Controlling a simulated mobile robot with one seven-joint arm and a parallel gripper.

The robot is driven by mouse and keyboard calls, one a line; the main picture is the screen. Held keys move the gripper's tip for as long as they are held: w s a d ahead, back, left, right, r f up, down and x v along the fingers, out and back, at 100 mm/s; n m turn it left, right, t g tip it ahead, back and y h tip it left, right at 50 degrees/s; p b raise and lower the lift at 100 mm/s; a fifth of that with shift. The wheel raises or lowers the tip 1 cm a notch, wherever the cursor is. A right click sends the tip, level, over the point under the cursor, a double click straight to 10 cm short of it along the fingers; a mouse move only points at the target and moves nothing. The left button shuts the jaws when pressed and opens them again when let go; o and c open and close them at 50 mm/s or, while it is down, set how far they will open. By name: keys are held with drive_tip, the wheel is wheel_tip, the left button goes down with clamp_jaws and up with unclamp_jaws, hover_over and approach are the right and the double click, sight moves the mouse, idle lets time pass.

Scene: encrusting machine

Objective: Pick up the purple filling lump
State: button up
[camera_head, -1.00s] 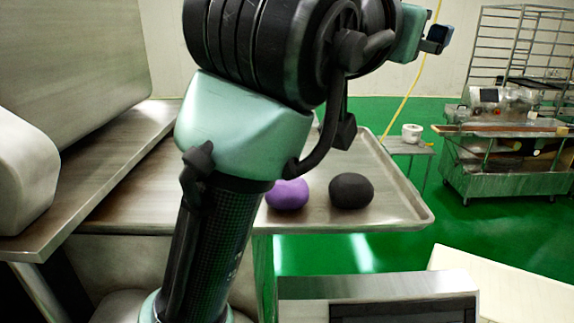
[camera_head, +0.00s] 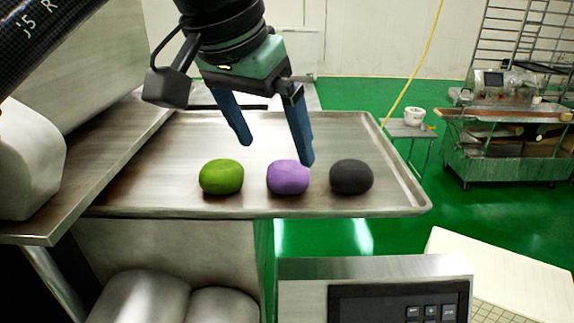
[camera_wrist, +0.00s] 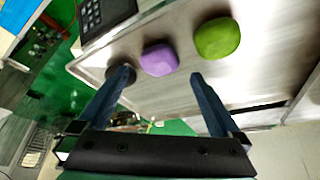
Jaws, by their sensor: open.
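The purple filling lump (camera_head: 289,178) sits on the metal tray near its front edge, between a green lump and a black lump. In the wrist view, the purple lump (camera_wrist: 159,59) shows ahead of the gap between my fingers. My gripper (camera_head: 278,154) is open and empty, with blue fingers pointing down. It is above the tray, and the right fingertip overlaps the purple lump's upper edge in the head view; I cannot tell whether it touches. In the wrist view, my gripper (camera_wrist: 160,75) has its fingers spread wide.
The green lump (camera_head: 221,177) is left of the purple one and the black lump (camera_head: 351,176) is right of it. The tray (camera_head: 400,190) has a raised rim. Metal machine panels (camera_head: 95,170) rise at left. A control panel (camera_head: 400,303) is in front.

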sight(284, 167)
drive_tip(key=shift+p+x, duration=1.3)
drive_tip(key=shift+x, duration=2.2)
drive_tip(key=shift+w+d+r, duration=0.1)
drive_tip(key=c, duration=1.2)
drive_tip(key=shift+c, duration=0.2)
